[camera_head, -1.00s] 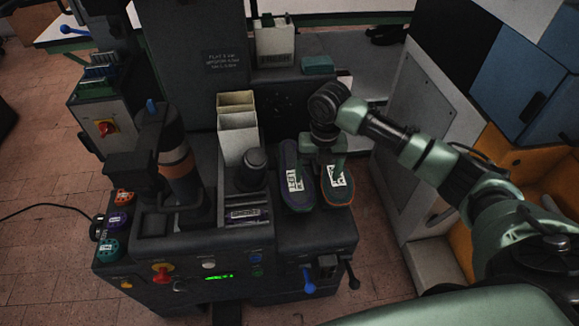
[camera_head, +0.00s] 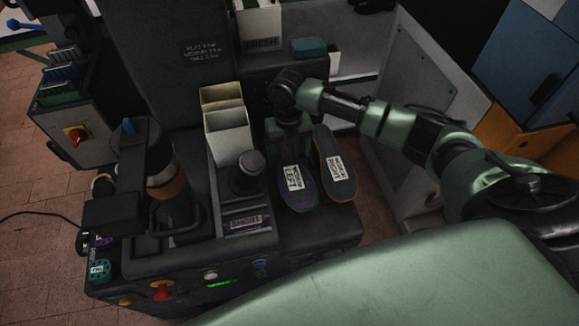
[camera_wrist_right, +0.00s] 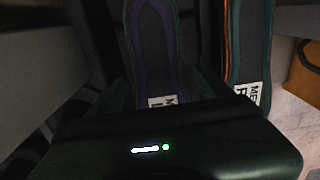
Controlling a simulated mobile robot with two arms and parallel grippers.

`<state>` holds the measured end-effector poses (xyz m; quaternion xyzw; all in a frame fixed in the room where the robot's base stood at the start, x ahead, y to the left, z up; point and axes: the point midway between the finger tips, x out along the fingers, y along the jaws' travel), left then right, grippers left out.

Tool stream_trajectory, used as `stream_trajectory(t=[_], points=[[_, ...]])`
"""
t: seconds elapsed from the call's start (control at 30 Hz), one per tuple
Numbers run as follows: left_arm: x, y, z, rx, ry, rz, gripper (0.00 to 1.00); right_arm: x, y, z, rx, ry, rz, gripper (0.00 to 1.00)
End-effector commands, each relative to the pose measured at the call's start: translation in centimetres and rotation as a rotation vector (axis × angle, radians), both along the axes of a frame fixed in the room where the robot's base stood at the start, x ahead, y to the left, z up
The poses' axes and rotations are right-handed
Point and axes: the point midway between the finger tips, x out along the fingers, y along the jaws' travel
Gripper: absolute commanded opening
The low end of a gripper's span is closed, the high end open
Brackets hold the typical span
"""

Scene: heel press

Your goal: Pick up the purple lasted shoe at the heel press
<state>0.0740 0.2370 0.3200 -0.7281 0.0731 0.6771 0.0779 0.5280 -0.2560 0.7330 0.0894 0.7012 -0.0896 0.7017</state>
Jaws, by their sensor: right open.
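The purple-edged shoe (camera_head: 297,190), with a white label reading LEFT, lies sole up on the dark press bed. It also shows in the right wrist view (camera_wrist_right: 153,50), running up from the gripper. An orange-edged shoe (camera_head: 337,165) with a white label lies close on its right; it also shows in the right wrist view (camera_wrist_right: 248,45). My right gripper (camera_head: 289,132) is open at the far end of the purple-edged shoe, pointing down. In the right wrist view its greenish fingers appear either side of that shoe; contact is unclear. My left gripper is out of view.
Left of the shoes stand a black round knob (camera_head: 251,163) and pale open bins (camera_head: 226,122). A flask-like cylinder with an orange-brown band (camera_head: 168,185) stands further left. A grey panel (camera_head: 428,75) is to the right.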

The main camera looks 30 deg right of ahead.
Motion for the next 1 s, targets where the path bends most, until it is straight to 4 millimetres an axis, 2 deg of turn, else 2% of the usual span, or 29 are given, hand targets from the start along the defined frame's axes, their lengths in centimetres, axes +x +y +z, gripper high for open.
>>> stream_trajectory(t=[0.1,0.2,0.43,0.47,0.73,1.0], points=[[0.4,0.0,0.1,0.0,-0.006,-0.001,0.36,0.0,0.0,-1.7,0.001,0.002,-0.001,0.8],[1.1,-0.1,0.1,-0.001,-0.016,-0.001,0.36,0.0,0.0,-2.4,-0.001,0.001,0.001,0.8],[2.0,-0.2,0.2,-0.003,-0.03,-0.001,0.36,0.0,0.0,-2.5,0.0,-0.001,0.001,0.8],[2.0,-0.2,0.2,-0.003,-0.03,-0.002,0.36,0.0,0.0,-2.5,0.0,0.0,0.001,0.74],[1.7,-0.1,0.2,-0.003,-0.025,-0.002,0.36,0.0,0.0,-2.4,0.0,-0.001,0.001,0.0],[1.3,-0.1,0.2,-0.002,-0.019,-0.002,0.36,0.1,0.0,-2.2,0.001,-0.003,0.0,0.0]])
